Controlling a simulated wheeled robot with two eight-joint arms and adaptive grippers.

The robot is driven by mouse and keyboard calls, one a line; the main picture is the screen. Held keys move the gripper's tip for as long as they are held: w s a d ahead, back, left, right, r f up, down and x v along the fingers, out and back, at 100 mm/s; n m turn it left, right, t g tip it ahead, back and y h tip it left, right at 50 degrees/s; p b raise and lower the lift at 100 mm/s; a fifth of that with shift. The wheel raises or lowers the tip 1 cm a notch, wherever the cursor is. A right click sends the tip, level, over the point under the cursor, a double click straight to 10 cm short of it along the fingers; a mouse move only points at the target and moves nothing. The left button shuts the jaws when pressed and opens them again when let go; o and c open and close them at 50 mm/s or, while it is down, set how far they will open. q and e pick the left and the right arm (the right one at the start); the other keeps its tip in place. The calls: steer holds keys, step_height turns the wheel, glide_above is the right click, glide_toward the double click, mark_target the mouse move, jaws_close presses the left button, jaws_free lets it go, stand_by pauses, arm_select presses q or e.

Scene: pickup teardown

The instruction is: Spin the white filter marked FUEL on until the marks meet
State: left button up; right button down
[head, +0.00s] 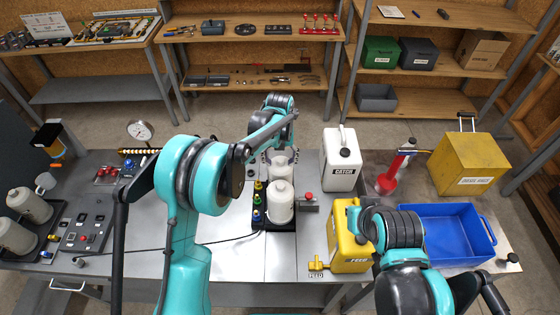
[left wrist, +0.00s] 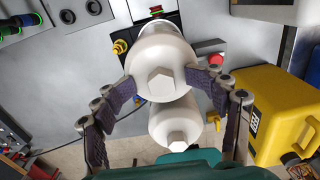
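Two white canister filters stand in a dark holder on the bench; the near one (head: 280,203) is free of the gripper. My left gripper (head: 281,157) is over the far one, whose top shows between the fingers. In the left wrist view the far filter (left wrist: 162,75) has a hex nut on its end, and the two dark finger pads of my left gripper (left wrist: 163,85) press against its opposite sides. The near filter also shows below it (left wrist: 175,122). No FUEL lettering or alignment marks can be read. My right gripper's fingers are hidden near the yellow jug (head: 347,238).
Colored knobs (head: 257,200) line the holder's left side, and a red button box (head: 309,202) sits at its right. A white jug (head: 341,160) marked CATCH stands behind. A blue bin (head: 447,208) and yellow box (head: 470,165) are at right.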

arm_select(q)
steer(key=n, duration=0.6)
steer(key=shift+n, duration=0.4)
steer(key=n, duration=1.7)
steer(key=shift+d, duration=0.1)
steer(key=shift+s, duration=0.2)
steer(key=c, duration=1.4)
steer(key=shift+s, duration=0.1)
steer(key=shift+c, duration=0.4)
